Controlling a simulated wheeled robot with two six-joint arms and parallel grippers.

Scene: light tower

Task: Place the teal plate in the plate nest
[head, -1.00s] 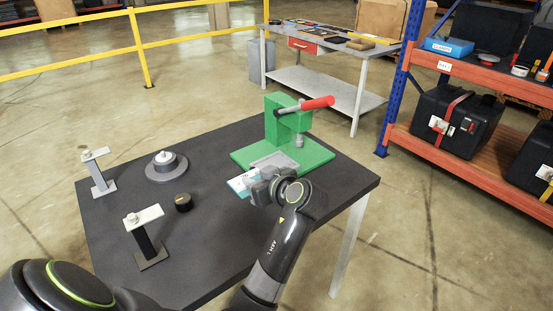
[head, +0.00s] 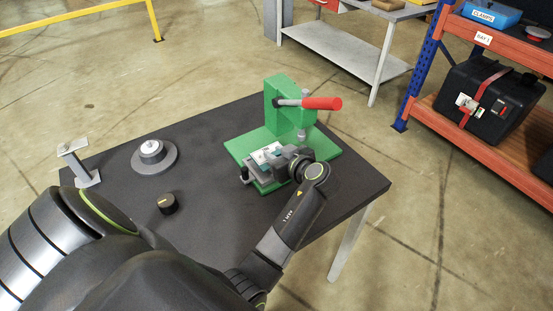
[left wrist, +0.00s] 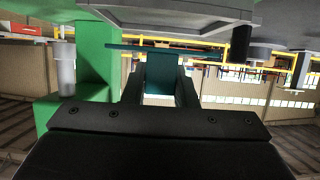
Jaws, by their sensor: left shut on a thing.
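My left gripper (head: 266,166) is shut on the teal plate (head: 265,154) over the front of the green press base. In the left wrist view the plate (left wrist: 161,72) stands between the two fingers, with a thin wide edge crossing it. In that view a grey block (left wrist: 170,12), apparently the plate nest, fills the top, and a narrow gap shows between it and the plate's edge. In the head view the gripper hides much of the nest area, so I cannot tell whether the plate touches it. My right gripper is not in view.
The green press (head: 290,105) with its red handle (head: 322,103) stands just behind my gripper. On the dark table (head: 215,150) are a round grey fixture (head: 154,157), a black knob (head: 167,203) and a metal stand (head: 80,165). The table's right front is clear.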

